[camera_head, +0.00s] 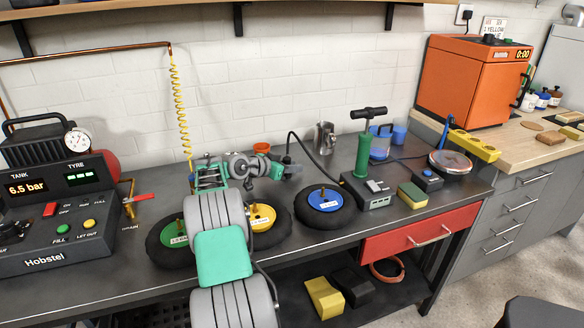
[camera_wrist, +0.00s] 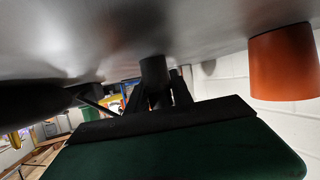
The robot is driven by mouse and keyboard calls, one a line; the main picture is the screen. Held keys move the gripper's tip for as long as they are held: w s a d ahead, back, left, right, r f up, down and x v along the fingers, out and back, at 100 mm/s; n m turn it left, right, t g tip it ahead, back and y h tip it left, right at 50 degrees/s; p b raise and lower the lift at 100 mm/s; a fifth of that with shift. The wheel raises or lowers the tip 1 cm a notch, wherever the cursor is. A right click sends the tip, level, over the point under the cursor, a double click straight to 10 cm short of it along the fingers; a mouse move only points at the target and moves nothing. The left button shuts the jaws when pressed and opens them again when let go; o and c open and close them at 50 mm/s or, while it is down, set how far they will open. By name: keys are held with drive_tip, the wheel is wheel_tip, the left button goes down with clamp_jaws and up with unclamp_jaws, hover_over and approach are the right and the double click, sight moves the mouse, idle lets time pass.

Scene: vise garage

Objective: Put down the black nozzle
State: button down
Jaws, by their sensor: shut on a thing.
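My gripper (camera_head: 291,170) is low over the back middle of the grey bench (camera_head: 340,236), just right of the orange cup (camera_head: 262,147). In the wrist view, which shows the bench upside down, the gripper's dark fingers (camera_wrist: 162,98) are shut on the black nozzle (camera_wrist: 155,75). The nozzle is a short dark cylinder and its free end is at or very near the bench surface; I cannot tell whether it touches. In the head view the nozzle is too small and dark to make out from the gripper. The orange cup also shows in the wrist view (camera_wrist: 284,64).
Wheels with green (camera_head: 172,233), yellow (camera_head: 261,218) and blue (camera_head: 325,199) hubs lie in front of and beside my gripper. A green hand pump (camera_head: 363,158) with a black hose stands to the right. A metal jug (camera_head: 324,139) stands behind.

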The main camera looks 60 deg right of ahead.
drive_tip(key=shift+r, duration=0.1)
drive_tip(key=shift+f, duration=0.2)
drive_tip(key=c, duration=1.1)
unclamp_jaws()
drive_tip(key=shift+r, duration=0.1)
drive_tip(key=shift+r, duration=0.3)
drive_tip(key=v, duration=1.2)
drive_tip(key=shift+a+f, duration=0.1)
drive_tip(key=shift+f, duration=0.05)
